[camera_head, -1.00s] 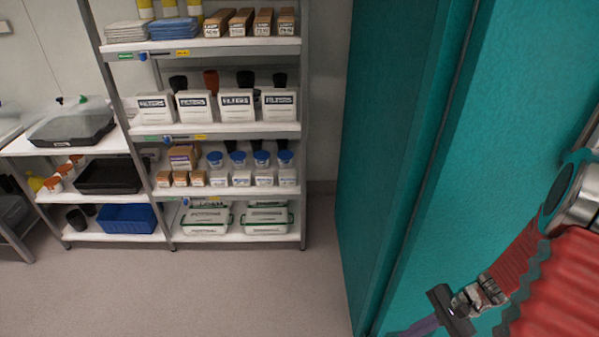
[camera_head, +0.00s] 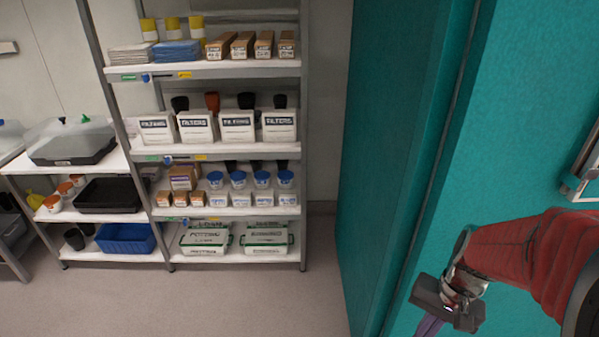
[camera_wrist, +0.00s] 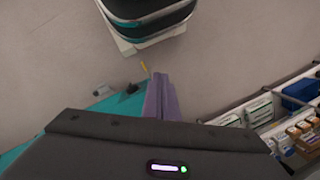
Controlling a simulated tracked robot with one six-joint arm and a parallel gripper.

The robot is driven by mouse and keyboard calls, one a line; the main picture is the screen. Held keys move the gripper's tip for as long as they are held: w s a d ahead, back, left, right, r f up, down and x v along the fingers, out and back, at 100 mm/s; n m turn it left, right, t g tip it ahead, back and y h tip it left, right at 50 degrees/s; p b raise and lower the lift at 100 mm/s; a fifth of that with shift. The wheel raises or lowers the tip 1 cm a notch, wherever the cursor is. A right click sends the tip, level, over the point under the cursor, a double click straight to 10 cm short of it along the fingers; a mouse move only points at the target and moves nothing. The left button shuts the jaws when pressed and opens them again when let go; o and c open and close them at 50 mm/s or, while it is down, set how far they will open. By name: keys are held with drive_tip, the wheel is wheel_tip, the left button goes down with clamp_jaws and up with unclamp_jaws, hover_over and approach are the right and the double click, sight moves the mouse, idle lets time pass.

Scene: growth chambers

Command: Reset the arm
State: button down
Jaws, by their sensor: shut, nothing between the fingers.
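My arm, in a red ribbed sleeve, reaches in from the right edge of the head view. My gripper (camera_head: 428,326) hangs at its end, low in the picture in front of the teal cabinet (camera_head: 520,110). The purple fingers are partly cut off by the bottom edge there. In the wrist view the purple fingers (camera_wrist: 160,97) lie together, shut and empty, pointing over bare floor. They touch nothing that I can see.
A shelf rack (camera_head: 235,154) with filter boxes (camera_head: 237,126), blue-lidded jars (camera_head: 238,180) and green-trimmed bins (camera_head: 265,242) stands at the left. A blue tray (camera_head: 126,238) is on its low shelf. The floor (camera_head: 220,300) before it is clear.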

drive_tip(key=s+a+r+n+t+h, duration=0.1)
drive_tip(key=a+r+n+t, duration=0.2)
drive_tip(key=r, duration=0.5)
drive_tip(key=s+a+r+n+t+h, duration=0.1)
drive_tip(key=a+r+n+t, duration=0.2)
drive_tip(key=a+r, duration=0.3)
wheel_tip(320, 180, up, 3)
drive_tip(key=shift+s+a+f, duration=0.1)
drive_tip(key=shift+s+a, duration=0.15)
drive_tip(key=shift+a, duration=0.05)
drive_tip(key=shift+d, duration=0.1)
